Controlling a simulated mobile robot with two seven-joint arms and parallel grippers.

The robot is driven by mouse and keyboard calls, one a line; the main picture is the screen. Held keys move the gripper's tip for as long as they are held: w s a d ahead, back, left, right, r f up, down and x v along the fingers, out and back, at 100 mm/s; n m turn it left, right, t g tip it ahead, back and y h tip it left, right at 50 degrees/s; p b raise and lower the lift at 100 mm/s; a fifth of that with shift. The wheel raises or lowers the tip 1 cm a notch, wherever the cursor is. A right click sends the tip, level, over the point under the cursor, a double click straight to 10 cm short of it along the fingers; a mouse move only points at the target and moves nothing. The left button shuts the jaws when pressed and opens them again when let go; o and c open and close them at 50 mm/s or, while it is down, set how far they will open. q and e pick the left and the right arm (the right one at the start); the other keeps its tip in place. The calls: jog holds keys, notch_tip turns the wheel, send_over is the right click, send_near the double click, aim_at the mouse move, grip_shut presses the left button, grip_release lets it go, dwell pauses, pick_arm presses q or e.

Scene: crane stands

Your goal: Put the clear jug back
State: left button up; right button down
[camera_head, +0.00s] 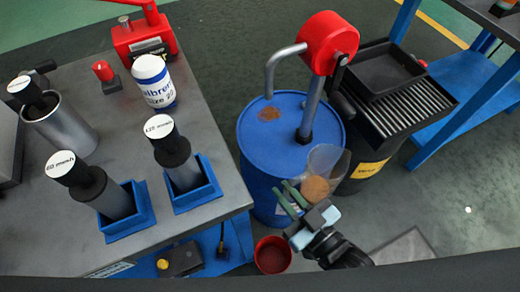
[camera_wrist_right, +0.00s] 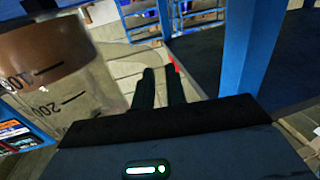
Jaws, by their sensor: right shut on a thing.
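The clear jug (camera_head: 325,160) is beside the blue drum, with brown liquid in it. My right gripper (camera_head: 288,193) is at the jug's left side and shut on it; the exact grip, probably at the handle, is hard to make out. In the right wrist view the jug (camera_wrist_right: 88,95) fills the left side, with volume marks and a brown band, and the two dark fingers (camera_wrist_right: 162,88) are close together to its right. I cannot tell what the jug rests on, if anything. My left gripper is not in view.
The blue drum (camera_head: 257,158) carries a red-headed pump (camera_head: 328,42) and a brown stain on its lid. A dark bin (camera_head: 372,165) with a ribbed grate and black tray (camera_head: 385,70) stands behind. A red bucket (camera_head: 272,255) is on the floor. The workbench (camera_head: 125,115) lies left.

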jog(key=shift+a+f, duration=0.2)
jog(key=shift+f, duration=0.15)
jog(key=shift+w+r, duration=0.1)
jog(key=f+b+x, duration=0.3)
jog(key=b+x, duration=0.1)
jog(key=x, duration=1.4)
jog(key=shift+a+f, duration=0.1)
jog(key=shift+f, duration=0.15)
